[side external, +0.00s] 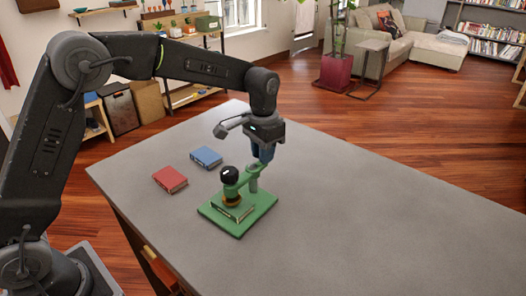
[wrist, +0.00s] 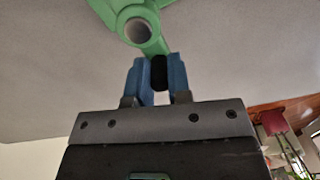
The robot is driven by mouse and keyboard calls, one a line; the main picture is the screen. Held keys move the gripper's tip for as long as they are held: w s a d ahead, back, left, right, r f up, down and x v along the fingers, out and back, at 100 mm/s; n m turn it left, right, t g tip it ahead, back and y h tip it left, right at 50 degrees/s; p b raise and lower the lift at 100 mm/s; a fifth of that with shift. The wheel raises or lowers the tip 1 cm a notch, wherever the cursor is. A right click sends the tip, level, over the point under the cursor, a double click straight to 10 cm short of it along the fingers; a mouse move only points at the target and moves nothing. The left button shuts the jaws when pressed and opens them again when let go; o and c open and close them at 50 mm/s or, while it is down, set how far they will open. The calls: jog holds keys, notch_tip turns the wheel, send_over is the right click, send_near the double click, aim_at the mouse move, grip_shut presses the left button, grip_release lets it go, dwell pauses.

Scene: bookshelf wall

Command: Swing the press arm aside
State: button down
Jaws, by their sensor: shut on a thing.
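A green press stands on its square green base (side external: 262,200) on the grey table. Its green press arm (side external: 243,179) reaches from a post over the base, with a black ball knob (side external: 229,174) at the front-left. A book lies on the base beneath the knob. My gripper (side external: 262,158) comes down from above at the press arm's far end. In the wrist view, the blue fingers of my gripper (wrist: 160,75) are closed on a dark handle (wrist: 159,72) at the end of the green press arm (wrist: 150,42). The knob is out of the wrist view.
A red book (side external: 170,179) and a blue book (side external: 205,157) lie flat on the grey table (side external: 380,210), left of and behind the press. The table is clear to the right of the press.

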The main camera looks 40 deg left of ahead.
jog(key=shift+a+n, duration=0.1)
jog(key=shift+n, duration=0.2)
jog(key=s+a+n, duration=0.1)
jog(key=n, duration=0.3)
jog(key=s+a+n, duration=0.1)
jog(key=n, duration=0.4)
jog(key=s+a+n, duration=0.1)
jog(key=n, duration=0.4)
jog(key=shift+a+r, duration=0.1)
jog(key=shift+a, duration=0.15)
jog(key=shift+s+n, duration=0.35)
jog(key=shift+n, duration=0.7)
jog(key=shift+s+n, duration=0.3)
jog(key=shift+n, duration=0.75)
jog(key=c, duration=1.1)
grip_release()
jog(key=shift+o, duration=0.2)
